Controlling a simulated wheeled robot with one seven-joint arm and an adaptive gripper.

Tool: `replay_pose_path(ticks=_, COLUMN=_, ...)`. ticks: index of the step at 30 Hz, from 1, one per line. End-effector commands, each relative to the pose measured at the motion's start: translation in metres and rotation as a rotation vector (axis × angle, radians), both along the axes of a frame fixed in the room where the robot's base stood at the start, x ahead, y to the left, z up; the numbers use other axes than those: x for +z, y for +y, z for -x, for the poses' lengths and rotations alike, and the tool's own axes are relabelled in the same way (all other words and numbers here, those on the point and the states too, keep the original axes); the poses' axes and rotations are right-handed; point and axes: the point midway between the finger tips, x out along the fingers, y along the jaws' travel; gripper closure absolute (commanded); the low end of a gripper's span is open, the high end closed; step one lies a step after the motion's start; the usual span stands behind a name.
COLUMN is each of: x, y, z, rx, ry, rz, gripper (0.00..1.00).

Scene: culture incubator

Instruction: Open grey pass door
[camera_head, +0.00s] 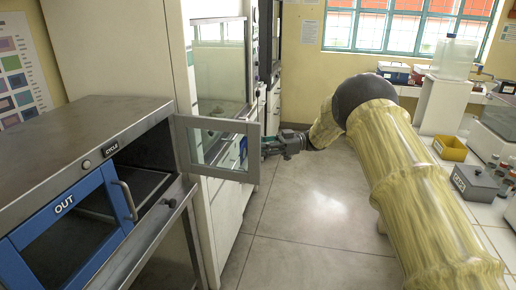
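The grey pass door (181,147) is a grey-framed glass panel. It stands swung out from the far right corner of the steel pass box (90,133), and part of the box's dark inside shows. My gripper (266,148) is at the door's free right edge, on the side away from the box. Its fingertips are small and partly hidden at the frame, so I cannot tell whether they touch or grip it. A blue door (66,204) marked OUT, with a grey bar handle (126,200), is on the box's near left side.
A CYCLE button (86,164) is on the box's edge. A glass-fronted cabinet (220,65) stands behind the grey door. My arm crosses the right side. A bench with a yellow bin (450,149) and grey box (475,183) lies right. The floor (300,225) between is clear.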

Motion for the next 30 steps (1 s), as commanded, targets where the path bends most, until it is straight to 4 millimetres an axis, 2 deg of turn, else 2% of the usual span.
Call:
replay_pose_path(ticks=9, x=0.0, y=0.001, z=0.0, rx=0.001, ry=-0.002, rz=0.0, gripper=0.68)
replay_pose_path(ticks=14, x=0.0, y=-0.009, z=-0.002, rx=-0.001, ry=-0.002, rz=-0.001, gripper=0.68)
replay_pose_path(ticks=30, x=-0.001, y=-0.096, z=-0.02, rx=0.001, ry=-0.001, rz=0.0, gripper=0.68)
